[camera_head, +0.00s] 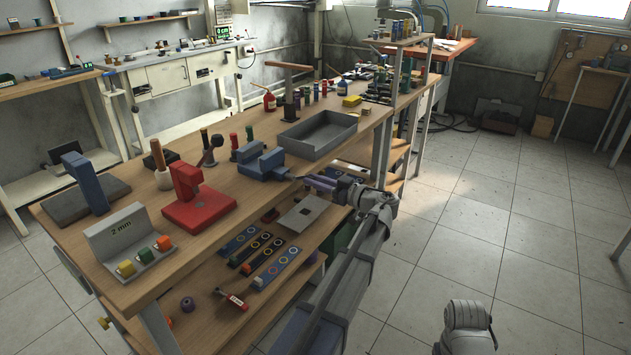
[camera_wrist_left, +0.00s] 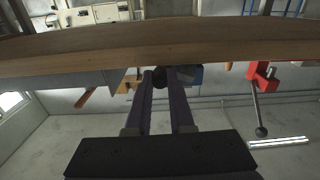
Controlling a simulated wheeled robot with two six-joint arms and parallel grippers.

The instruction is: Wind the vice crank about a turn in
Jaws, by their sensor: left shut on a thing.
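The blue vice (camera_head: 262,163) sits on the workbench near its right edge in the head view. Part of its blue body (camera_wrist_left: 190,73) also shows in the left wrist view, past the fingertips. My left gripper (camera_head: 308,181) reaches in at the vice's right end, over the bench edge. In the left wrist view its two dark fingers (camera_wrist_left: 161,84) are shut on a small dark knob, the crank handle (camera_wrist_left: 160,76). Most of the crank is hidden by the fingers. My right gripper is not in view.
A grey open tray (camera_head: 318,136) stands just behind the vice. A red press-like stand (camera_head: 197,196) and a grey block marked 2 mm (camera_head: 117,240) are on the bench to the left. A lower shelf holds colour-marked strips (camera_head: 275,268).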

